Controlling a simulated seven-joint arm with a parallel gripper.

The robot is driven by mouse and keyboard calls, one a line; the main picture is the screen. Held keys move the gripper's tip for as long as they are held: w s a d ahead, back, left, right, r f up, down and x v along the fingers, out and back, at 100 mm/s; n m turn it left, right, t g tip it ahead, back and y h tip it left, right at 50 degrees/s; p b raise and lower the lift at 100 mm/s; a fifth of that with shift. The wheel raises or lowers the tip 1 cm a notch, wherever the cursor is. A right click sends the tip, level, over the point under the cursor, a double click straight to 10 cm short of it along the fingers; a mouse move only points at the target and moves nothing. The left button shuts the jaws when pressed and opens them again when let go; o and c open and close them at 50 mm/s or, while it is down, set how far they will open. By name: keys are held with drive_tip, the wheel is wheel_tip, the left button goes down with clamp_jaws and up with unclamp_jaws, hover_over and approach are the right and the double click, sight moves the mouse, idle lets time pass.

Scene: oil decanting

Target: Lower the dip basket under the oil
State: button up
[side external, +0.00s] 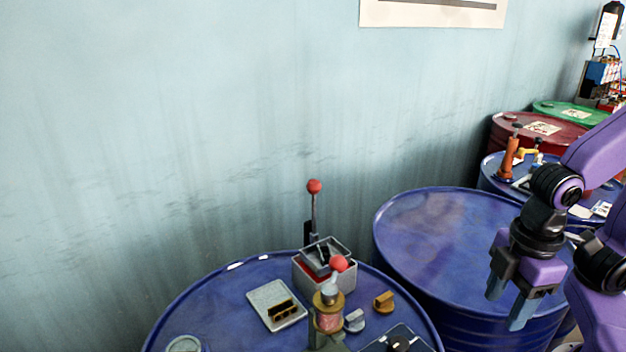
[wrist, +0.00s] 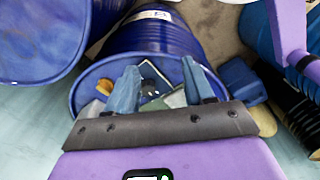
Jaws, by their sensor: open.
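A small grey metal tank (side external: 325,277) with red inside stands on the front blue drum. A grey basket-like frame (side external: 326,254) sits at its top; I cannot tell how deep it is, and no oil surface is clear. A thin upright lever (side external: 314,212) with a red ball rises behind the tank. A second red ball (side external: 338,264) shows in front, near a brass and copper fitting (side external: 328,310). My gripper (side external: 508,306) is open and empty, well right of the tank. In the wrist view its blue fingers (wrist: 160,88) are spread, with a drum top beyond them.
The front blue drum (side external: 225,305) also carries a flat grey plate (side external: 274,303), a brass knob (side external: 384,301) and a grey knob (side external: 354,320). A bare blue drum (side external: 450,225) stands between tank and gripper. More drums stand behind at right. The wall is close behind.

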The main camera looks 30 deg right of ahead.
drive_tip(key=shift+o, duration=0.5)
drive_tip(key=m+t+y, duration=0.3)
drive_tip(key=m+y, duration=1.4)
drive_tip(key=m, duration=1.4)
approach(314, 186)
drive_tip(key=w+a, duration=0.1)
drive_tip(key=a, duration=0.2)
drive_tip(key=w+a, duration=0.1)
drive_tip(key=a, duration=0.2)
drive_tip(key=a+f, duration=0.1)
drive_tip(key=a, duration=0.2)
drive_tip(key=shift+w+a, duration=0.15)
drive_tip(key=shift+w, duration=0.25)
